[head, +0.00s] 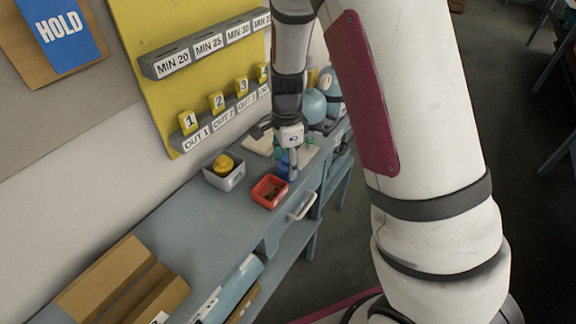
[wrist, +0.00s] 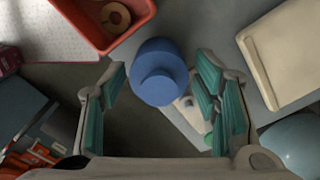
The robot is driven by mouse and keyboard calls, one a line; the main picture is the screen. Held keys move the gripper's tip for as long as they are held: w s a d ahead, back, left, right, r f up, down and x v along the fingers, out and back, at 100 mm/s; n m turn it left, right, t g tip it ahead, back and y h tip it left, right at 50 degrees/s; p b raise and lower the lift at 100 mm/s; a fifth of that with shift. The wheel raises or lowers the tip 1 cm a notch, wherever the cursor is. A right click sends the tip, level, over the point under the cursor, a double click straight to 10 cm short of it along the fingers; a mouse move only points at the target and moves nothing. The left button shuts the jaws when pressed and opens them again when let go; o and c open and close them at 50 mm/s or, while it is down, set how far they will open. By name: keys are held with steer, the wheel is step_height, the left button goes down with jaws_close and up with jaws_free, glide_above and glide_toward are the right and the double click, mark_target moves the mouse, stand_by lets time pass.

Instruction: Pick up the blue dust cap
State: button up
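How far the cap is from the fingertips in depth, I cannot tell.
A red bin (head: 257,192) holding small parts stands close to my gripper. A grey bin (head: 224,184) with a yellow piece is left of it. A cream tray (wrist: 291,52) and a light blue rounded object (wrist: 296,146) lie right in the wrist view.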

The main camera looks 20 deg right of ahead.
mark_target(287, 159)
steer(key=c, duration=0.3)
steer(key=shift+r, duration=0.2)
steer(key=shift+w+r, duration=0.1)
steer(key=shift+r, duration=0.15)
step_height(287, 159, up, 3)
steer(key=shift+r, duration=0.1)
steer(key=s+d, duration=0.2)
steer(key=s, duration=0.2)
steer(key=s+d, duration=0.3)
steer(key=s, duration=0.2)
steer(key=s+d+r, duration=0.1)
steer(key=s+d, duration=0.2)
steer(key=s, duration=0.2)
